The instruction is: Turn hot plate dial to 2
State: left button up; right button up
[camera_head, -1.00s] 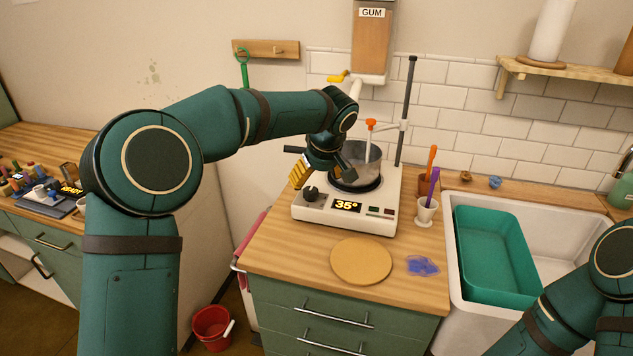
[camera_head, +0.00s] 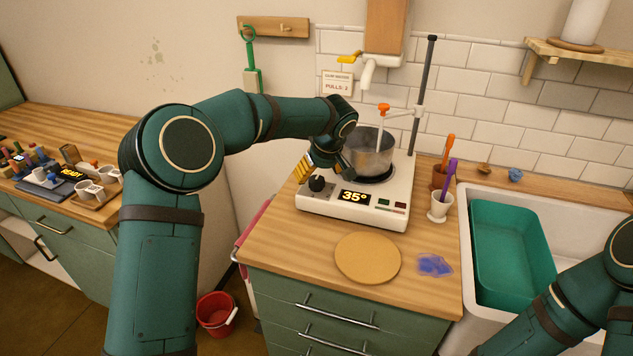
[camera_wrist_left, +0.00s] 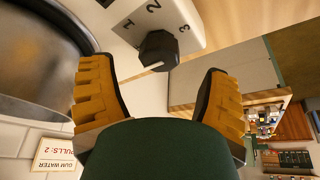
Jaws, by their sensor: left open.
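The white hot plate (camera_head: 340,207) stands on the wooden counter, its display reading 35°. Its black dial (camera_head: 317,183) is at the front left corner. In the left wrist view the dial (camera_wrist_left: 158,50) has a pale mark on it, and the digits 1, 2 and 3 are printed around it. My left gripper (camera_wrist_left: 155,72) is open, its yellow-padded fingers on either side of the dial's line, apart from it. In the head view this gripper (camera_head: 306,167) is just above and behind the dial, partly hidden by its wrist. My right gripper is out of view.
A metal pot (camera_head: 371,155) sits on the plate, with a stand rod (camera_head: 424,95) behind. A cork mat (camera_head: 368,258), blue splotch (camera_head: 434,265) and white cup (camera_head: 438,208) are nearby. A sink with a green tub (camera_head: 510,255) is at right.

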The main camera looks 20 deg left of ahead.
aim_at(317, 179)
pick_arm(q)
jog(key=shift+x, duration=1.75)
jog(key=c, duration=1.2)
